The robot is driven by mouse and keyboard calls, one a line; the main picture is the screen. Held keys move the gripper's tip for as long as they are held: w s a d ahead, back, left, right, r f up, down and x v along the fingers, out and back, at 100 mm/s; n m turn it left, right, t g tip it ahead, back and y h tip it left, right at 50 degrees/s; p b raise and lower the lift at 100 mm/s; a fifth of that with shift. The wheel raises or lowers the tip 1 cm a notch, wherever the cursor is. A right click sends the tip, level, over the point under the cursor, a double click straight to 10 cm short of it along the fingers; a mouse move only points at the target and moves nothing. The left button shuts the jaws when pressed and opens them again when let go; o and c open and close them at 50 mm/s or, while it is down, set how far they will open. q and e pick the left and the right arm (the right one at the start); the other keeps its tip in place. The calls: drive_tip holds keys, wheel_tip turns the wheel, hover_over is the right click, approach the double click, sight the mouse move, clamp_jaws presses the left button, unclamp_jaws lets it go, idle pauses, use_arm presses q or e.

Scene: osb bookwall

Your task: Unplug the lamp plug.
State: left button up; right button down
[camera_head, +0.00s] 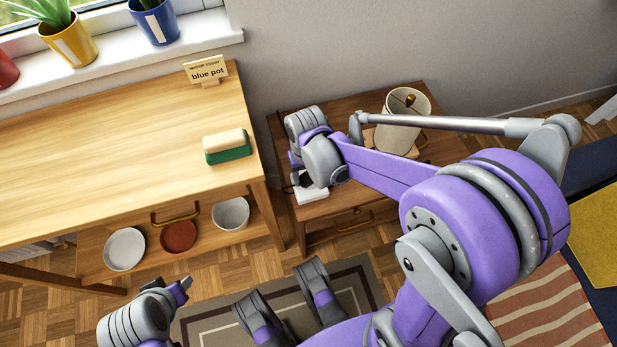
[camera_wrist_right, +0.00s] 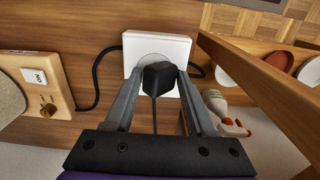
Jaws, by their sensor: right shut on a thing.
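The black lamp plug (camera_wrist_right: 158,78) is between the fingers of my right gripper (camera_wrist_right: 160,88) in the right wrist view, and the gripper is shut on it. The plug is over the round recess of the white socket block (camera_wrist_right: 172,46); I cannot tell how deep it sits. The socket block also shows in the head view (camera_head: 312,194), on the small wooden table, partly behind my right wrist. The lamp (camera_head: 400,125) stands on that table, partly behind my arm. Its wooden base (camera_wrist_right: 62,98) has a switch label and knob. My left gripper (camera_head: 183,288) is low at left; its opening is unclear.
A black cord (camera_wrist_right: 95,85) runs beside the socket block. A wooden desk (camera_head: 110,140) with a green and cream sponge (camera_head: 228,148) stands to the left, with dishes on the shelf below. A wall is behind the small table (camera_head: 345,202).

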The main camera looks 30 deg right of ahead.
sight(307, 175)
use_arm(q)
drive_tip(key=shift+r, duration=0.1)
use_arm(e)
drive_tip(key=shift+s, duration=0.1)
drive_tip(key=shift+r+p, duration=2.1)
drive_tip(key=shift+r, duration=0.9)
use_arm(q)
drive_tip(key=r, duration=0.5)
drive_tip(key=shift+s, duration=0.2)
use_arm(e)
drive_tip(key=shift+d, duration=0.1)
